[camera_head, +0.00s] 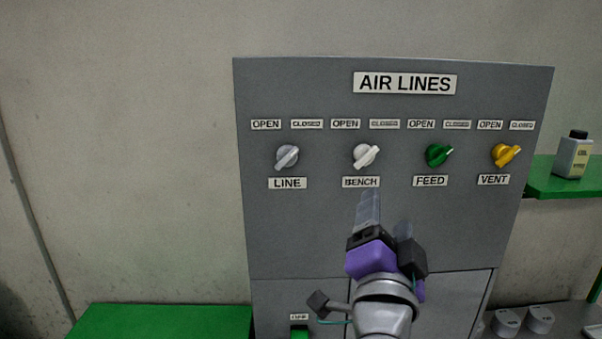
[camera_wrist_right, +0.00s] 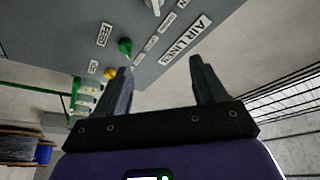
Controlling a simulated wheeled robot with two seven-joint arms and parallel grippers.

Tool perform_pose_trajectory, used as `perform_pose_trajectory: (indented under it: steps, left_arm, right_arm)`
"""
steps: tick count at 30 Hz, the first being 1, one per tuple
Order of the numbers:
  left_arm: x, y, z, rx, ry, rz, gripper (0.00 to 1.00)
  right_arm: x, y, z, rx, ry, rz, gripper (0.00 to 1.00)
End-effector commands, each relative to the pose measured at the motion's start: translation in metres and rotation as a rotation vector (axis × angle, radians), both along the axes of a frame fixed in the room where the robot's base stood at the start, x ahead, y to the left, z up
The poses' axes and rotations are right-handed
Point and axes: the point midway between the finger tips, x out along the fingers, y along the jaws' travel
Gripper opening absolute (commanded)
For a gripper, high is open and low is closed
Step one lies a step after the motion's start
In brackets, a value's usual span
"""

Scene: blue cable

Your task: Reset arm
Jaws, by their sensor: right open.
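My right gripper (camera_head: 385,212) is in front of the grey AIR LINES panel (camera_head: 310,235), below the BENCH and FEED labels. Its purple body and dark fingers show, and the fingers point up. In the right wrist view the gripper (camera_wrist_right: 160,66) has its two fingers spread wide with nothing between them. The panel has a grey LINE knob (camera_head: 287,157), a white BENCH knob (camera_head: 365,156), a green FEED knob (camera_head: 438,155) and a yellow VENT knob (camera_head: 505,154). The knob handles slant up to the right. My left gripper is out of view.
A green shelf (camera_head: 560,188) at the right holds a bottle (camera_head: 573,157). A green surface (camera_head: 160,322) lies at lower left. Pale round items (camera_head: 540,319) stand at lower right. A spool with blue edges (camera_wrist_right: 43,154) shows in the right wrist view. The wall left of the panel is bare.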

Motion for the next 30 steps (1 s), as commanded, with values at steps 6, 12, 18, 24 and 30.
perform_pose_trajectory:
  steps: [6,12,18,24,30]
  left_arm:
    - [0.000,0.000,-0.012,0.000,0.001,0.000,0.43]
    - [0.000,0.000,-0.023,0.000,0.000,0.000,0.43]
    - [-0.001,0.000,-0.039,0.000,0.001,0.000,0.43]
    - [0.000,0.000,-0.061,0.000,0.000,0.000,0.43]
    - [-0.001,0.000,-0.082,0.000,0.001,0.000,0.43]
  right_arm:
    - [0.037,0.010,-0.053,-0.066,0.070,0.026,0.71]
    - [0.074,0.018,-0.117,-0.134,0.157,0.066,0.71]
    - [0.114,0.026,-0.219,-0.216,0.300,0.135,0.71]
    - [0.139,0.030,-0.372,-0.291,0.525,0.253,0.71]
    - [0.126,0.028,-0.525,-0.320,0.775,0.388,0.71]
